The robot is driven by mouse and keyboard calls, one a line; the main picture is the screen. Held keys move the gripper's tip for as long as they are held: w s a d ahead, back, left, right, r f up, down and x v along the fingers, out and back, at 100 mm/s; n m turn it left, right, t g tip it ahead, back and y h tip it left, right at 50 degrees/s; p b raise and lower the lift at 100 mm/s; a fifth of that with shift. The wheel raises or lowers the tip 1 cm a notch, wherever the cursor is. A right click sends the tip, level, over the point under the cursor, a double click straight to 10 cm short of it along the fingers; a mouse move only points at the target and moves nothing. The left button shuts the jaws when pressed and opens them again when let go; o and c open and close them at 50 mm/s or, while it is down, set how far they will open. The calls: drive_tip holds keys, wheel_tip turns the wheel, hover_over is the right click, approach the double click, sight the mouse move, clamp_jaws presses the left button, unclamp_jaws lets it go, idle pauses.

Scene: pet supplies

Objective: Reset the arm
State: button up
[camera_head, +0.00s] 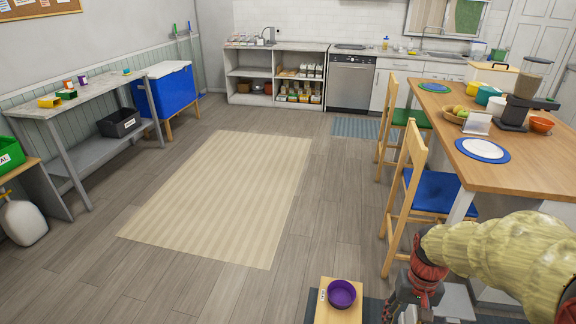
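My arm comes in from the right edge in a pale yellow ribbed sleeve and bends down at a red and dark joint. My gripper (405,302) hangs near the bottom edge, pointing down, to the right of a small wooden stand (325,314). Its fingers are small and partly cut off by the frame, so I cannot tell whether they are open or shut. A purple bowl (341,293) sits on the stand, apart from the gripper.
A wooden table (500,180) with dishes and a blender stands at right, with chairs (408,190) along its left side. A striped rug (225,195) lies on open floor. A workbench (85,95) and blue cooler (172,90) line the left wall; kitchen counters stand behind.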

drive_tip(key=s+a+r+n+t+p, duration=0.1)
drive_tip(key=s+a+r+t, duration=0.1)
drive_tip(key=r, duration=0.5)
drive_tip(key=s+a+r+n+t+p, duration=0.1)
drive_tip(key=s+a+r+t, duration=0.1)
drive_tip(key=r, duration=0.5)
drive_tip(key=s+a+r+t+p, duration=0.1)
drive_tip(key=s+a+r+t, duration=0.1)
drive_tip(key=s+a+r, duration=0.2)
wheel_tip(320, 180, up, 4)
drive_tip(key=shift+a+f+n+t, duration=0.3)
drive_tip(key=shift+a+n, duration=0.1)
drive_tip(key=shift+a, duration=0.55)
drive_tip(key=shift+s, duration=0.1)
drive_tip(key=shift+c, duration=0.5)
